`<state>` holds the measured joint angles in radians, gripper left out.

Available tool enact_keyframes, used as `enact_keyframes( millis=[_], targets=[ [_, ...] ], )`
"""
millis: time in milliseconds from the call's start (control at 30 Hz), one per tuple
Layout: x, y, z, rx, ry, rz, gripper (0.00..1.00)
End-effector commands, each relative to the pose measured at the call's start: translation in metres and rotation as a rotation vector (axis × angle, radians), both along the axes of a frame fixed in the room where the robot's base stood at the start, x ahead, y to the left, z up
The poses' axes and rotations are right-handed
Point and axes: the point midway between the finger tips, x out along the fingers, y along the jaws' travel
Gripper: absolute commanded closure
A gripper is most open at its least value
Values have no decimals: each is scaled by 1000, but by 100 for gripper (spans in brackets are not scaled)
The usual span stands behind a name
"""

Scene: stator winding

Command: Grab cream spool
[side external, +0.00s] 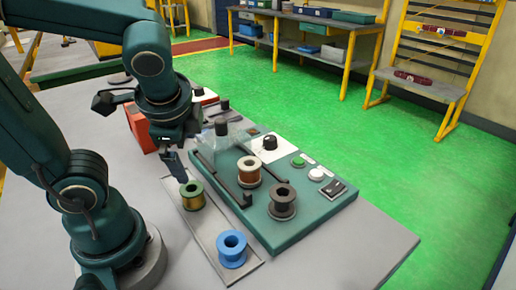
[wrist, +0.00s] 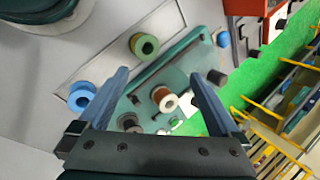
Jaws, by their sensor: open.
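The cream spool (side external: 249,172) has pale flanges and copper-brown wire. It stands upright on the teal winding machine (side external: 316,208), beside a dark spool (side external: 282,203). In the wrist view the cream spool (wrist: 165,100) shows between my two fingers, farther away than they are. My gripper (side external: 173,162) is open and empty. It is up and to the left of the cream spool in the side view, above the back end of a grey tray (side external: 213,237). Its two blue-grey fingers are spread wide in the wrist view (wrist: 159,76).
A green spool (side external: 193,196) and a blue spool (side external: 232,250) stand on the tray. The machine carries dark arms, a clear cover (side external: 226,138), a dial (side external: 270,142) and buttons. A red box (side external: 140,128) stands behind my gripper. The table's right front is clear.

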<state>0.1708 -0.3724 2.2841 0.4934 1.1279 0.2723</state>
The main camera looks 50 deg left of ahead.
Motion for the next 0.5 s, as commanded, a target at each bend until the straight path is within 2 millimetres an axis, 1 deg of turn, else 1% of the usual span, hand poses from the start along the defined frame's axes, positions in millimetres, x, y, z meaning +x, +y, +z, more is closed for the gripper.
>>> enact_keyframes(
  millis=[33,133,267,367,500],
  targets=[
    [6,4,-3,74,68,-76,1],
    [20,12,-5,231,185,-223,1],
    [42,14,-10,431,319,-415,1],
    [62,8,-15,583,407,-558,1],
    [87,-10,-27,788,508,-753,1]
  ],
)
